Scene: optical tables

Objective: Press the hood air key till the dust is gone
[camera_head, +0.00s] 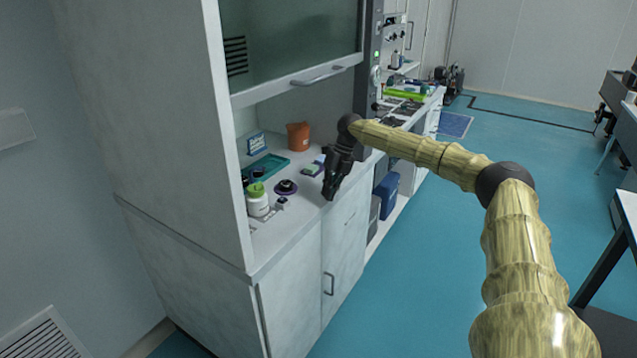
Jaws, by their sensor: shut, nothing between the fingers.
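The fume hood (228,150) stands at the left with its glass sash (290,40) partly raised. A dark control strip (376,60) with a small green light runs up the hood's right post. I cannot make out which spot on it is the air key. No dust can be made out at this size. My gripper (329,192) points down at the front edge of the hood's worktop, well below the control strip. It is shut and empty. My wrist and arm hide part of the worktop's right end and the lower post.
On the hood worktop stand a white jar with a green lid (257,203), a dark round item on a purple base (286,187), a teal tray (268,166), an orange-brown pot (298,136) and a blue sign (256,143). Open blue floor (430,260) lies to the right.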

